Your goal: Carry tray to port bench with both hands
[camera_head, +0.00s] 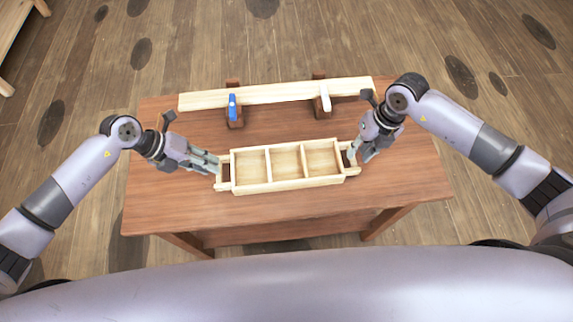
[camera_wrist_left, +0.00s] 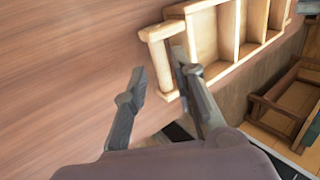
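The tray (camera_head: 287,186) is a pale wooden box with three empty compartments and a bar handle at each end. It sits on a brown wooden table. My left gripper (camera_head: 217,165) is at the tray's left handle (camera_head: 222,186). In the left wrist view its fingers (camera_wrist_left: 158,65) are apart, one on each side of the handle bar (camera_wrist_left: 160,65), with space outside the bar. My right gripper (camera_head: 359,156) is at the right handle (camera_head: 352,171); its fingers look apart, and its exact contact with the bar is hard to see.
Behind the tray, a long pale plank (camera_head: 275,94) rests across two brown supports on the table (camera_head: 175,203). A blue clamp-like piece (camera_head: 233,107) and a pale one (camera_head: 325,99) are on it. Another wooden bench (camera_head: 15,30) shows at top left. Wooden floor surrounds the table.

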